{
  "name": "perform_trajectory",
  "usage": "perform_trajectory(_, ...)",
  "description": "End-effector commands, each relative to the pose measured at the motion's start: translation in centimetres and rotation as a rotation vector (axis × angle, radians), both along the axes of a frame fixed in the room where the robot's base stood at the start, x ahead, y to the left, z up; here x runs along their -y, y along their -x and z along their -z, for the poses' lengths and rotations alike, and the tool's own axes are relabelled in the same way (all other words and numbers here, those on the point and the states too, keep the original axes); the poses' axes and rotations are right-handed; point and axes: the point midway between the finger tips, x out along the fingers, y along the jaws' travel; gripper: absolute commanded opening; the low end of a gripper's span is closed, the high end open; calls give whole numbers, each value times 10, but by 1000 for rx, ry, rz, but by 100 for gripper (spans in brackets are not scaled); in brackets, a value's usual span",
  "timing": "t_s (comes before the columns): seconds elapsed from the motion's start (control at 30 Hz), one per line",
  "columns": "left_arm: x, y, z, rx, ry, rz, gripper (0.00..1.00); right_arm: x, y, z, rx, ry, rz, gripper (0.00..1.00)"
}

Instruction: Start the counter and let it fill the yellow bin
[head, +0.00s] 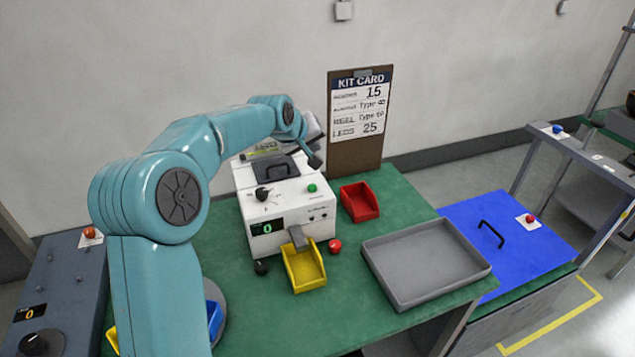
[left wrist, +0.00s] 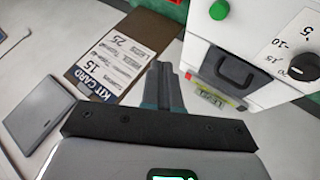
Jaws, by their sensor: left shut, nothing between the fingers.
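The counter (head: 280,195) is a white box on the green table, with a black-handled lid, a black dial (head: 262,194), a green button (head: 313,188) and a display reading 0. The yellow bin (head: 304,270) stands at its front under a grey chute; it looks empty. My left gripper (head: 315,161) is shut and empty, above and behind the counter near the kit card. In the left wrist view my left gripper (left wrist: 168,82) points past the counter (left wrist: 255,50), whose green button (left wrist: 219,9) and dial show at top right. My right gripper is not in view.
A kit card (head: 359,105) on a clipboard leans at the wall. A red bin (head: 359,202) and an empty grey tray (head: 425,258) stand right of the counter.

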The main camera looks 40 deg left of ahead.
Motion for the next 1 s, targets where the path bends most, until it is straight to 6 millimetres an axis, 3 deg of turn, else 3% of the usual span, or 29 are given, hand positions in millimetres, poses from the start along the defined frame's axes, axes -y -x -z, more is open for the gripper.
perform_trajectory(0.27,1,6,1,-1,1,-1,0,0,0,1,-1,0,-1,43)
perform_trajectory(0.47,0,6,13,-2,1,-1,0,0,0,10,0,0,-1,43)
perform_trajectory(1.0,-2,2,85,-1,0,-2,0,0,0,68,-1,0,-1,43)
